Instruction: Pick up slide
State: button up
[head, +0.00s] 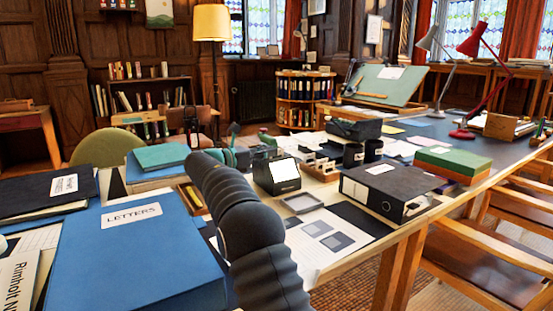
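I cannot pick out a slide for certain. A white sheet with dark grey squares (332,240) lies on the desk right of my arm, and I cannot tell whether the squares are printed or separate pieces. A small shallow grey tray (301,203) sits just behind it. My own dark ribbed arm rises from the bottom centre and leans left over the desk, hiding part of the desktop behind it. My gripper does not show, so its state and anything in it are hidden.
A large blue LETTERS box (133,250) stands at the left. A black box file (388,190), a black box with a white label (277,174) and green and red boxes (453,161) crowd the desk. Wooden chairs (495,255) line its right side. A red lamp (484,75) stands farther back.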

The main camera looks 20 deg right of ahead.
jog(key=d, duration=0.3)
jog(key=shift+w+d, duration=0.15)
jog(key=shift+w, duration=0.2)
grip_shut()
jog(key=shift+r, duration=1.35)
jog(key=shift+s+d+r, duration=0.1)
jog(key=shift+s+r, duration=0.05)
jog(key=shift+r, duration=0.65)
jog(key=s+d+r+b, duration=0.1)
jog(key=s+d+r, duration=0.5)
jog(key=s+d, duration=0.1)
jog(key=shift+s+d+r, duration=0.25)
jog(key=shift+s+r, duration=0.1)
jog(key=shift+s, duration=0.4)
